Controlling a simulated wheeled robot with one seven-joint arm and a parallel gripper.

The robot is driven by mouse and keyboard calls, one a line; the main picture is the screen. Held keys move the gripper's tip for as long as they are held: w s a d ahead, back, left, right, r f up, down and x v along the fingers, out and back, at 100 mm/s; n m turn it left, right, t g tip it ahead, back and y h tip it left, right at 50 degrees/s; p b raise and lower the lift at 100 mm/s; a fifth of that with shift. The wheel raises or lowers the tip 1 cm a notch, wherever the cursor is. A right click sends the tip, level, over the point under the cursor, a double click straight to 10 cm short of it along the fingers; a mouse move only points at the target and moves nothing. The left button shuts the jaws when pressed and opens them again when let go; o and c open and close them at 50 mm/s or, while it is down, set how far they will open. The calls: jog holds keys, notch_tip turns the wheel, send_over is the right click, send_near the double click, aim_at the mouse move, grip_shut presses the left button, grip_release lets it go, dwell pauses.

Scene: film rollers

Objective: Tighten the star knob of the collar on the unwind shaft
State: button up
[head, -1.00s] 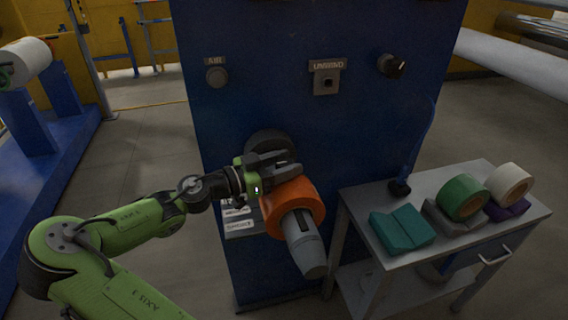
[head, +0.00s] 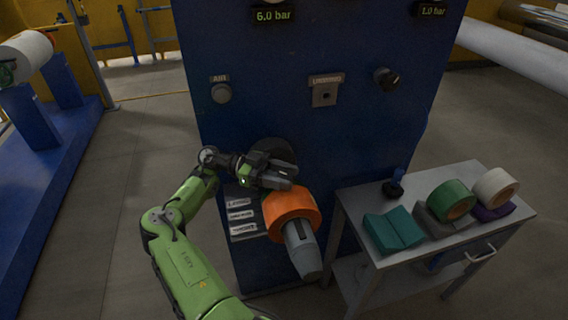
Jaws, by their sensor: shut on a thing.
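An orange roll (head: 280,209) sits on the grey unwind shaft (head: 302,252), which sticks out from the blue machine panel toward me. My gripper (head: 288,178) is just above and behind the roll, close to the panel, its fingers pointing right. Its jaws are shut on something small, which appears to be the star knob. The knob and the collar are hidden or too dark to make out. A dark round disc (head: 273,150) shows behind the gripper.
A grey cart (head: 355,222) at the right holds a teal block (head: 394,229), a green roll (head: 451,199) and a white roll (head: 496,186) on cradles. The panel carries an air button (head: 221,93) and a black knob (head: 386,78).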

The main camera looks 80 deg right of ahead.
aim_at(285, 174)
jog(key=shift+d+r+m+y+p, duration=0.15)
jog(key=shift+m+y+p, duration=0.1)
jog(key=shift+m+y, duration=0.25)
jog(key=shift+a+r+m+y+p, duration=0.1)
jog(key=shift+r+m+y+p, duration=0.15)
jog(key=shift+y, duration=0.45)
jog(key=shift+f+m+y, duration=0.1)
jog(key=shift+m+y, duration=0.15)
jog(key=shift+y, duration=0.05)
jog(key=o, duration=0.8)
jog(key=shift+d, duration=0.1)
jog(key=shift+o, duration=1.3)
jog(key=shift+d, duration=0.1)
jog(key=shift+s+a, duration=0.1)
jog(key=shift+a, duration=0.3)
notch_tip(285, 174, up, 10)
jog(key=shift+r+p, duration=0.1)
jog(key=shift+p, duration=0.25)
